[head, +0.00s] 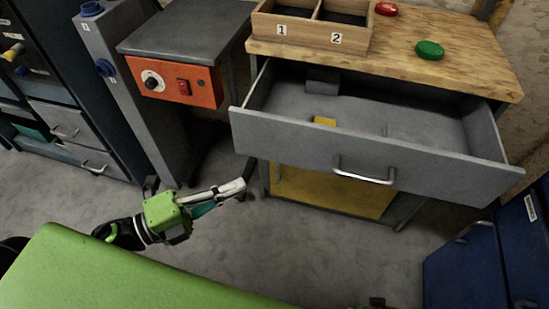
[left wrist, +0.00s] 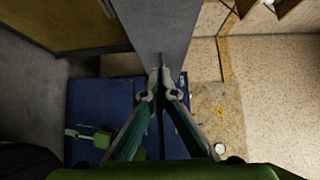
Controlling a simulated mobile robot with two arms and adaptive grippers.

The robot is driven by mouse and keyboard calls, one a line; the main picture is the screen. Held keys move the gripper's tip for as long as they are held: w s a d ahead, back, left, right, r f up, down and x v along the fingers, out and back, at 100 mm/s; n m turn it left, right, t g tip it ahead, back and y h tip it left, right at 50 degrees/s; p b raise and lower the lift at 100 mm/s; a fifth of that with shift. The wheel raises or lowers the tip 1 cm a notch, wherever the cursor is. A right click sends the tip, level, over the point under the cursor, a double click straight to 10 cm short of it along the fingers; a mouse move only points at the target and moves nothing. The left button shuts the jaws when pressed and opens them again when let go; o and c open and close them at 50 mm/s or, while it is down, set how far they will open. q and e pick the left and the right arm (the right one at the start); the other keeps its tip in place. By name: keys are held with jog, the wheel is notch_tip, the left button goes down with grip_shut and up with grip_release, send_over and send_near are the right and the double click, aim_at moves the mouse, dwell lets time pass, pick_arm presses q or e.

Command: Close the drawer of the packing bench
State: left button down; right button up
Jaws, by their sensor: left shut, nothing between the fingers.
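The packing bench (head: 470,60) has a wooden top, and its grey drawer (head: 290,150) is pulled far out. A metal handle (head: 364,176) is on the drawer front; the drawer front (left wrist: 160,25) also shows in the left wrist view. My left gripper (head: 243,185) is shut and empty, in front of and below the drawer's left front corner. In the left wrist view its fingertips (left wrist: 161,72) meet over the lower part of the drawer front; contact cannot be told. My right gripper (left wrist: 80,133) shows small in the left wrist view, its jaw state unclear.
A yellow block (head: 325,121) and a grey block (head: 322,80) lie in the drawer. A wooden two-part box (head: 310,37), a red item (head: 386,9) and a green item (head: 430,50) are on the bench. Blue cabinets (head: 470,270) stand right. An orange-fronted unit (head: 172,85) stands left.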

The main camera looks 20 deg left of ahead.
pick_arm(q)
jog(key=shift+w+a+p+x, duration=0.15)
jog(key=shift+w+a+x, duration=0.2)
jog(key=shift+x, duration=1.75)
jog(key=shift+w+a+p+x, duration=0.2)
jog(key=shift+w+a+x, duration=0.1)
jog(key=shift+x, duration=1.8)
jog(key=shift+w+a+p+x, duration=0.15)
jog(key=shift+w+a+x, duration=0.2)
jog(key=shift+x, duration=1.75)
pick_arm(e)
jog(key=shift+s+d+f, duration=0.1)
jog(key=shift+s+f, duration=0.25)
jog(key=shift+f, duration=0.4)
jog(key=shift+s+f, duration=0.3)
jog(key=shift+f, duration=0.4)
